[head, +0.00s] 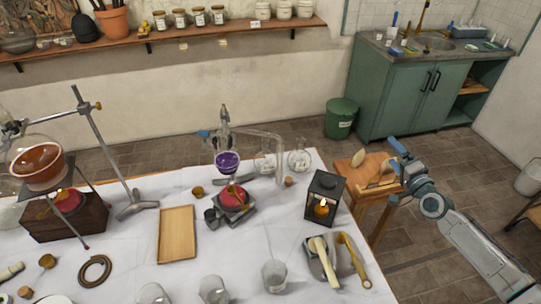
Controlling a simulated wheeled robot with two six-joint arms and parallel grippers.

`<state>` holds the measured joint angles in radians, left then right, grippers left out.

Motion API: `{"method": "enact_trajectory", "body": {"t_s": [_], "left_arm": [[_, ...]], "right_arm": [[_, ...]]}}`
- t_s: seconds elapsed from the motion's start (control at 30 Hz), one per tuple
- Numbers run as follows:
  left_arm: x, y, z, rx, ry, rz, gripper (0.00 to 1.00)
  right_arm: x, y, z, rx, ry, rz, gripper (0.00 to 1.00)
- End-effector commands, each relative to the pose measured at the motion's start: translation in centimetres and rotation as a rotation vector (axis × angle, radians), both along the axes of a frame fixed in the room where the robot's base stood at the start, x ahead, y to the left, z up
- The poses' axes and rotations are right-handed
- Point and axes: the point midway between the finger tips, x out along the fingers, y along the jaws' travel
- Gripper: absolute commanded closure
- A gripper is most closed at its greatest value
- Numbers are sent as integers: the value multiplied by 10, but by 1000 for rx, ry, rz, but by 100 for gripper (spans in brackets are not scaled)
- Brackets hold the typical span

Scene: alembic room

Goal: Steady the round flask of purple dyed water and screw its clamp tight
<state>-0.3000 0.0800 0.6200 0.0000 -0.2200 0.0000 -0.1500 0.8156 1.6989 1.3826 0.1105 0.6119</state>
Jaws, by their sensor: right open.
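The round flask of purple liquid (228,161) sits upright in the glassware setup at the middle of the table, above a red rounded heater (234,196). A clamp with a blue part (204,134) is at the flask's neck, on its left side; how tight it is I cannot tell. My right gripper (394,173) is open and empty, to the right of the table, well apart from the flask. My left gripper does not show.
A black lantern (325,197) stands between the flask and my right gripper. A wooden tray (177,234) lies left of the flask, and clear glasses (275,275) stand in front. A tall metal stand (104,145) and a copper bowl (38,165) are at left.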

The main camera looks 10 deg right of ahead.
Motion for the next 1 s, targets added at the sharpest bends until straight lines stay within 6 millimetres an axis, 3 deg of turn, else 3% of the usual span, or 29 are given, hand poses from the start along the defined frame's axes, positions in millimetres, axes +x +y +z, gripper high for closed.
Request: {"method": "enact_trajectory", "body": {"t_s": [0.27, 0.5, 0.7, 0.83, 1.0], "left_arm": [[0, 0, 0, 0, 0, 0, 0], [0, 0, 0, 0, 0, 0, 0], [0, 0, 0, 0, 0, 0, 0], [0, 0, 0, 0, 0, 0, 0], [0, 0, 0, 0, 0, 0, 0]], "right_arm": [[24, 132, -7, 103, 99, 288, 8], [39, 226, -42, -183, 102, 521, 8], [45, 306, -58, -439, 4, 725, 8], [50, 349, -58, -613, -110, 827, 8], [62, 377, -52, -847, -278, 875, 8]]}}
